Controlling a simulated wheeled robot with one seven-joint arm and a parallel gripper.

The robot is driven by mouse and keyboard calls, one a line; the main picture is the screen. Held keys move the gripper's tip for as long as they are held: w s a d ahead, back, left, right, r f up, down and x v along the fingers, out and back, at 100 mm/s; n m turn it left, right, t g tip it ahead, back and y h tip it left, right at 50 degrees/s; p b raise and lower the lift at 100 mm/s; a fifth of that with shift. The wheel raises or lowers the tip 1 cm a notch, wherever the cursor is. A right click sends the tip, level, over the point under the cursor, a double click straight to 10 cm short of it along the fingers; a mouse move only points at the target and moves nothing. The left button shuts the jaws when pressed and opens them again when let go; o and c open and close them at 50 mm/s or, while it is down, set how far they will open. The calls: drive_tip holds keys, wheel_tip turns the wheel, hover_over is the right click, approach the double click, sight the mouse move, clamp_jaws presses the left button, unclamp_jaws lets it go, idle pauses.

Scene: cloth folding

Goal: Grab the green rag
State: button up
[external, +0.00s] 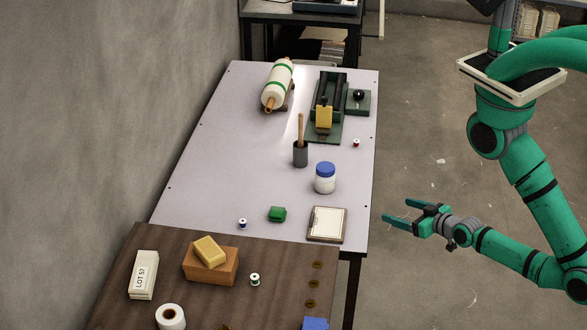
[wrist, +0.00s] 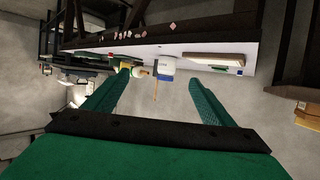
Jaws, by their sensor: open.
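The green rag (external: 277,214) is a small folded bundle on the pale table, left of the clipboard. In the wrist view a small green patch behind the clipboard looks like the rag (wrist: 219,69); it is mostly hidden. My gripper (external: 397,210) is open and empty, off the table's right edge. Its fingers point left toward the table, with the clipboard between it and the rag. In the wrist view the two green fingers of my gripper (wrist: 159,80) stand wide apart with nothing between them up close.
A clipboard (external: 328,224), a blue-lidded jar (external: 325,178), a dark cup (external: 300,154) with a stick and a blue spool (external: 242,224) surround the rag. The wooden table (external: 205,300) adjoins in front, with a sponge on a brick (external: 210,265). The table's left middle is clear.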

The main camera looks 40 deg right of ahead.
sight(280, 212)
drive_tip(key=w+a+f+n+y, duration=0.1)
drive_tip(key=w+a, duration=0.1)
drive_tip(key=w, duration=0.2)
drive_tip(key=w+a+f+n+g+y, duration=0.1)
drive_tip(key=w+a, duration=0.2)
drive_tip(key=w, duration=0.1)
drive_tip(key=w+a+f+n+g+y, duration=0.1)
drive_tip(key=w+a, duration=0.2)
drive_tip(key=w, duration=0.1)
drive_tip(key=shift+w+a+f+y, duration=0.1)
drive_tip(key=shift+w+f+y, duration=0.1)
drive_tip(key=shift+f+y, duration=0.2)
drive_tip(key=w+a+r+n+g+y, duration=0.1)
drive_tip(key=w+a, duration=0.1)
drive_tip(key=a, duration=0.1)
drive_tip(key=w+a+r+n+g+y, duration=0.1)
drive_tip(key=w+a+n, duration=0.1)
drive_tip(key=w+a, duration=0.1)
drive_tip(key=w+a+r+n+g+y, duration=0.1)
drive_tip(key=w+a+n, duration=0.1)
drive_tip(key=a, duration=0.2)
drive_tip(key=shift+w+a+r+y, duration=0.2)
drive_tip(key=shift+w+a+y, duration=0.05)
drive_tip(key=shift+a+y, duration=0.15)
drive_tip(key=x, duration=0.5)
drive_tip(key=shift+w+a+f, duration=0.1)
drive_tip(key=shift+a+f, duration=0.05)
drive_tip(key=shift+f, duration=0.05)
drive_tip(key=shift+x, duration=2.55)
drive_tip(key=shift+w, duration=0.1)
